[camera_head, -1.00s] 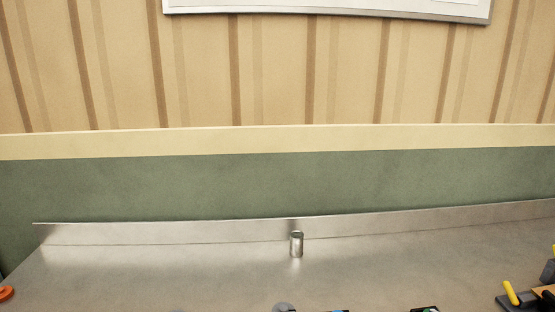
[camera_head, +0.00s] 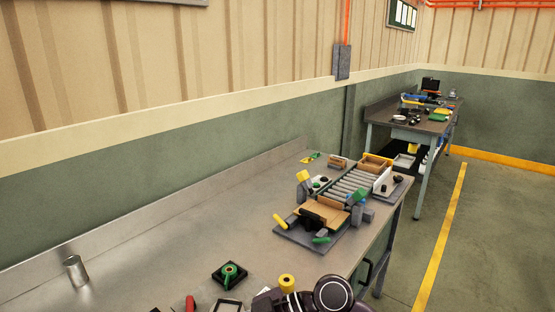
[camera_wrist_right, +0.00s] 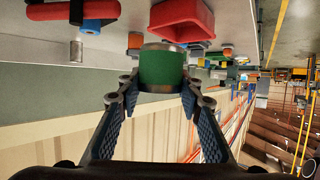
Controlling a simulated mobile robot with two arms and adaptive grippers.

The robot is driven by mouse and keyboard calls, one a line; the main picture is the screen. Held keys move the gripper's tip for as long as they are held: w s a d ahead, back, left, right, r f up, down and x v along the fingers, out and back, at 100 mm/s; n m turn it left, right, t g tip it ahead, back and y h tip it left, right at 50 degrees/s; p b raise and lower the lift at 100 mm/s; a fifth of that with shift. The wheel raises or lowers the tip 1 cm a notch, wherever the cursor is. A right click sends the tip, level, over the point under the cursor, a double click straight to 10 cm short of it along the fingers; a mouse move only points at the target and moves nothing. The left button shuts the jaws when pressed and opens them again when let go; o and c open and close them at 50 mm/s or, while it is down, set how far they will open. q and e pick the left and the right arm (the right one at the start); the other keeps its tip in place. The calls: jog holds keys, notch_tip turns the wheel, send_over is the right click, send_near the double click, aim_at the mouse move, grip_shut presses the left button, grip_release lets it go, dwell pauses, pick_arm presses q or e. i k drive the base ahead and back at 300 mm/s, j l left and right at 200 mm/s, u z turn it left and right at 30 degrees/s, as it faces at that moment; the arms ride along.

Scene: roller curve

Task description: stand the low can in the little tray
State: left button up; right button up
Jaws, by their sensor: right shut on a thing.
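In the right wrist view my right gripper (camera_wrist_right: 160,84) is shut on a low green can (camera_wrist_right: 160,66) with bare metal rims, one finger on each side. The bench shows at the top of that view, and the can is seen against it. A red open tray-like container (camera_wrist_right: 182,20) shows beyond the can; I cannot tell whether it is the little tray. In the head view neither gripper shows. Only a dark round part of my arm is at the bottom edge.
A tall silver can (camera_head: 75,270) stands on the bench (camera_head: 170,255) at the left. A black square holder with a green part (camera_head: 230,273) is nearer the middle. A roller conveyor (camera_head: 352,190) and a cluttered board (camera_head: 310,232) are at the right. The bench's back left is clear.

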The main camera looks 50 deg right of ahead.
aim_at(375, 171)
jog(key=l+z, duration=0.1)
jog(key=l, duration=0.85)
jog(key=i+l+z, duration=0.15)
jog(key=l, duration=0.75)
jog(key=i+l+z, duration=0.15)
jog(key=l, duration=0.75)
jog(key=i+l+z, duration=0.15)
jog(key=l, duration=0.3)
